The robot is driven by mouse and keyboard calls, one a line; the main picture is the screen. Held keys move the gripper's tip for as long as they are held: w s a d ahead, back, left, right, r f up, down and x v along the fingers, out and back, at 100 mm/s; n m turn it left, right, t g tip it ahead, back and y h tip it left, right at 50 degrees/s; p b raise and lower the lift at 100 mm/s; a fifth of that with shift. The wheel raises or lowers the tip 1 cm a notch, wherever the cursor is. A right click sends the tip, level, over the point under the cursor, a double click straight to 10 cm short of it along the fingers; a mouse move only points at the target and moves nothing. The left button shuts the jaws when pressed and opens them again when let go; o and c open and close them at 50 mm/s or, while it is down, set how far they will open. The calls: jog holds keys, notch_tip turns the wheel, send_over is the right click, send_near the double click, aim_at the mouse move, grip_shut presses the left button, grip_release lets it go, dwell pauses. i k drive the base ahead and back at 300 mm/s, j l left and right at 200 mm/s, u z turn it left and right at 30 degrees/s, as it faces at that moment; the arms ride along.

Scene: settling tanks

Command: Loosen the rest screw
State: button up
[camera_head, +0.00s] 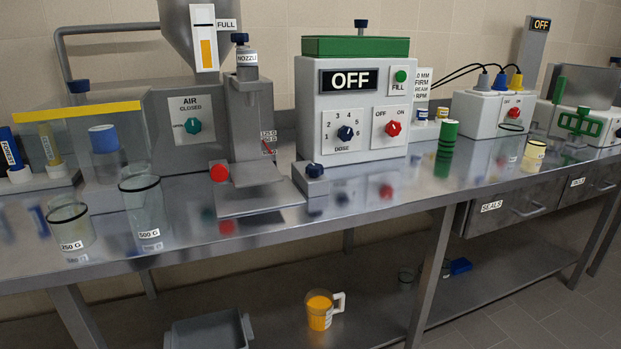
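No part in view is labelled as the rest screw, and I cannot tell which one it is. A dark blue knob (314,170) sits on a small grey block right of the filling stand's base plate (260,198). Other dark blue knobs show on the left machine (79,87), on top of the green-lidded dosing machine (361,23) and on the nozzle bottle (240,38). Whether any is tight or loose cannot be seen. My gripper is not in view.
Glass beakers (142,208) stand at the bench's front left. A red button (219,173) sits beside the stand. A green cylinder (446,149) stands right of the dosing machine, which reads OFF. The bench front between is clear. An orange-filled jug (319,311) stands below.

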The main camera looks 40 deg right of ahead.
aim_at(313, 169)
jog(key=i+l+z, duration=0.2)
jog(key=i, duration=0.35)
jog(key=z, duration=1.45)
